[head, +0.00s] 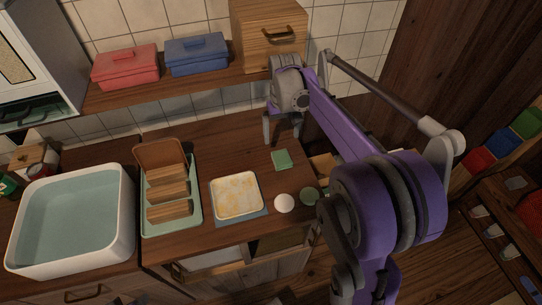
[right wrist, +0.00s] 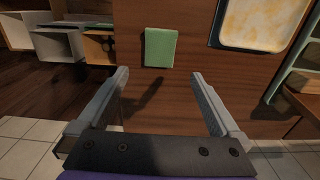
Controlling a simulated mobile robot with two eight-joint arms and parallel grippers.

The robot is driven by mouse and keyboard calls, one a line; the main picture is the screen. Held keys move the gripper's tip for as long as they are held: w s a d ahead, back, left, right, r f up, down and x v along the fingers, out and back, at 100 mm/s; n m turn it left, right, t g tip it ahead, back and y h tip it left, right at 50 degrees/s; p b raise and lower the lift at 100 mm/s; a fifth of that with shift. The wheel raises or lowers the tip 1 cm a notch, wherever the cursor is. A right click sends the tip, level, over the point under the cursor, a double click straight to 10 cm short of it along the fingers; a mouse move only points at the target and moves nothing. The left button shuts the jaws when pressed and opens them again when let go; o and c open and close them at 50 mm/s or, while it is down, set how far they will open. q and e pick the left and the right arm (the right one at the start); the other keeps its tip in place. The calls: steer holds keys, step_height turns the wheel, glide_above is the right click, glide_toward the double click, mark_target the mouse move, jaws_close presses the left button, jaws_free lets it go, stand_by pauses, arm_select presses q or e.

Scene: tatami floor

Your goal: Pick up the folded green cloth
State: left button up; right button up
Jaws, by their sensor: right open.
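The folded green cloth (head: 282,159) lies flat on the wooden counter (head: 232,150), right of its middle. It also shows in the right wrist view (right wrist: 161,47), beyond my fingertips and roughly centred between them. My right gripper (head: 282,134) is above the counter on the wall side of the cloth, with its two fingers spread and nothing between them. In the right wrist view the open fingers (right wrist: 159,76) stand apart from the cloth. My left gripper is in neither view.
A white tray with a yellow pattern (head: 236,213) lies left of the cloth. A green tray (head: 193,222) and white basin (head: 127,235) stand left. A shelf (head: 180,88) overhangs behind.

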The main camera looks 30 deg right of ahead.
mark_target(282, 157)
steer(key=f, duration=0.3)
steer(key=shift+s, duration=0.25)
steer(key=shift+s+a+f, duration=0.1)
steer(key=shift+f, duration=1.45)
steer(key=shift+s+a+f, duration=0.1)
steer(key=shift+f, duration=1.45)
steer(key=shift+c, duration=0.3)
steer(key=c, duration=1.2)
steer(key=shift+r, duration=0.1)
step_height(282, 157, up, 10)
steer(key=shift+d+f, duration=0.1)
